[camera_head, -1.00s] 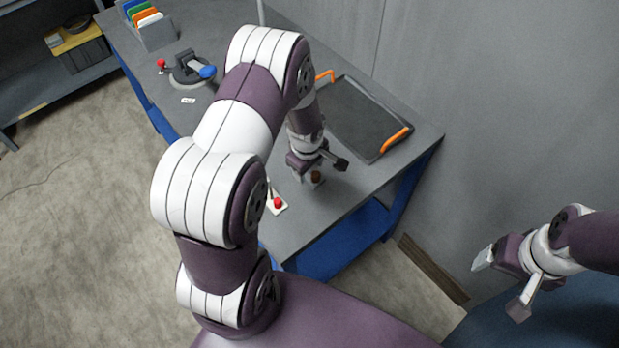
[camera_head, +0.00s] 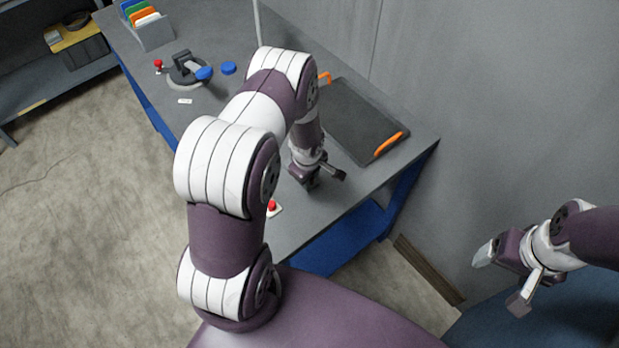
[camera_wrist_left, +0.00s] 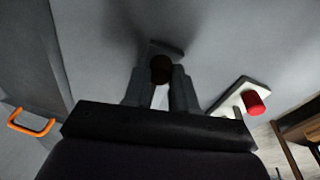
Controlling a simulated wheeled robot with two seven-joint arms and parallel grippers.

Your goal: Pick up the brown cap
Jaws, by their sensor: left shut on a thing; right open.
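The brown cap (camera_wrist_left: 162,70) shows in the left wrist view as a dark round knob between the tips of my left gripper (camera_wrist_left: 161,80). The fingers are shut on it. A small grey plate edge (camera_wrist_left: 167,46) shows just beyond the cap; whether the cap touches it I cannot tell. In the head view my left gripper (camera_head: 318,176) is low over the near part of the workbench, and the cap is hidden there. My right gripper (camera_head: 501,279) is open and empty at the lower right, away from the bench.
A red button on a white plate (camera_wrist_left: 228,95) stands close beside the left gripper. A dark tray (camera_head: 352,122) with orange handles lies behind it. A blue disc (camera_head: 228,68), a round fixture (camera_head: 183,72) and a file rack (camera_head: 154,35) stand farther along the workbench (camera_head: 300,218).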

